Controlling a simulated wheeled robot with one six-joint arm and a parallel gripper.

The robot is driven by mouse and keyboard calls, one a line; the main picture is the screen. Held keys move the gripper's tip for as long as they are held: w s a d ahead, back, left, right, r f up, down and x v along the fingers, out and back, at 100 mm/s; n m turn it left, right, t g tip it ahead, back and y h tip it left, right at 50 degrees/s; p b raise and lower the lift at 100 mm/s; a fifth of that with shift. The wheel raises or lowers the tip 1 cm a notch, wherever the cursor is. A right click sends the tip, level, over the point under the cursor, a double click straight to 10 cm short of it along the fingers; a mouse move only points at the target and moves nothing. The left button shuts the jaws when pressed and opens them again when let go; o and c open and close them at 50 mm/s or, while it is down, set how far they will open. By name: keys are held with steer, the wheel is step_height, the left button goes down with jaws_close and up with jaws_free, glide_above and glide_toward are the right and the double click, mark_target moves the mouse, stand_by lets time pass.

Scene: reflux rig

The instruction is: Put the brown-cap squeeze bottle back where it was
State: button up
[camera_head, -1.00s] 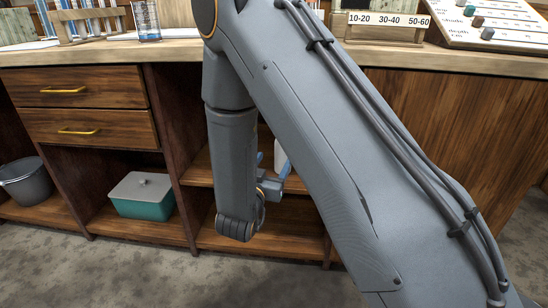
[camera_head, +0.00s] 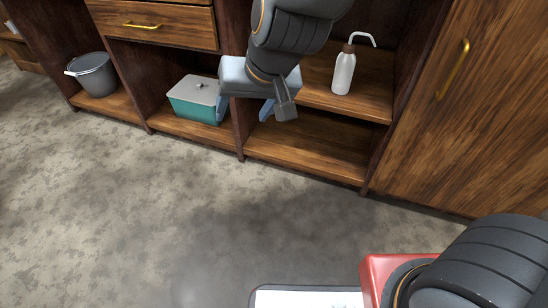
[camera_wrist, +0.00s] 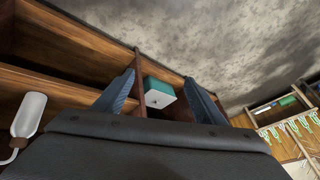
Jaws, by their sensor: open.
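The brown-cap squeeze bottle (camera_head: 344,72) is white with a bent spout and stands upright on the upper shelf of the open cabinet bay. My gripper (camera_head: 245,109) is open and empty in front of the cabinet, to the left of the bottle and apart from it. In the wrist view the bottle (camera_wrist: 29,115) shows at the left edge, outside the fingers of my gripper (camera_wrist: 163,98). Nothing is between the fingers; the teal box seen between them is farther off.
A teal box with a grey lid (camera_head: 197,102) sits in the bay to the left. A grey bucket (camera_head: 94,74) stands farther left. The lower shelf (camera_head: 310,146) under the bottle is bare. A closed cabinet door (camera_head: 475,110) is at the right. The floor in front is clear.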

steer(key=s+d+r+n+g+h, duration=0.1)
steer(key=s+d+g, duration=0.1)
steer(key=s, duration=0.6)
steer(key=s+d+r+n+g+h, duration=0.1)
steer(key=s+d, duration=0.3)
steer(key=s, duration=0.4)
steer(key=shift+d+r+n+g, duration=0.35)
steer(key=shift+r+n+g, duration=0.25)
steer(key=shift+g, duration=0.1)
steer(key=d+r+m+h+p, duration=0.1)
steer(key=d+r+m+p, duration=0.2)
steer(key=d+r+p, duration=0.7)
steer(key=d+r+m+h+p, duration=0.1)
steer(key=d+r+m+p, duration=0.1)
steer(key=d+r+p, duration=0.8)
step_height(320, 180, up, 6)
steer(key=p, duration=1.5)
steer(key=shift+d+m, duration=0.2)
steer(key=shift+m, duration=0.2)
